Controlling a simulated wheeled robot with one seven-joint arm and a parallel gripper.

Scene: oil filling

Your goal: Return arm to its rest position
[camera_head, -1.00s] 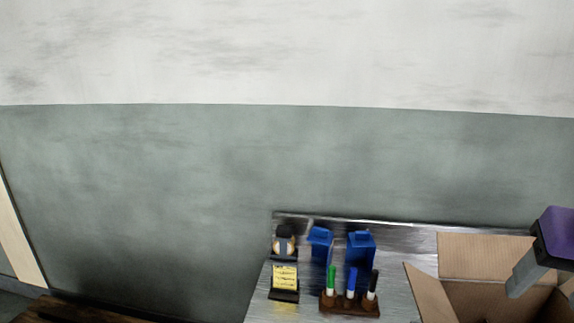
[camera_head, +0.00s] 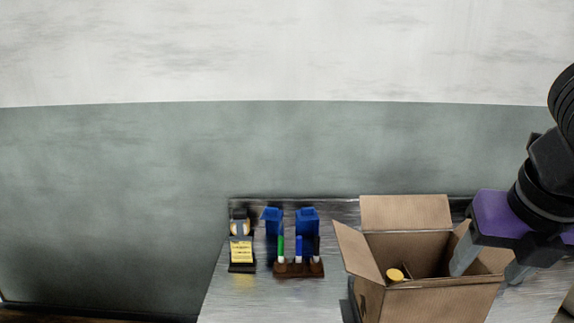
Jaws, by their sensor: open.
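My gripper (camera_head: 489,272) is at the right of the head view, with a purple body and two grey fingers spread apart. It is open, and I see nothing between the fingers. The left finger overlaps the right part of an open cardboard box (camera_head: 432,302) in the picture. I cannot tell whether it touches the box. My black arm links run up to the right edge, and the rest of the arm is out of view.
The box has raised flaps and holds something with a yellow top (camera_head: 396,274). A metal table (camera_head: 240,300) also bears blue containers (camera_head: 307,221), a wooden holder (camera_head: 298,269) with markers, and a yellow notepad (camera_head: 241,252). A wall (camera_head: 120,200) stands behind.

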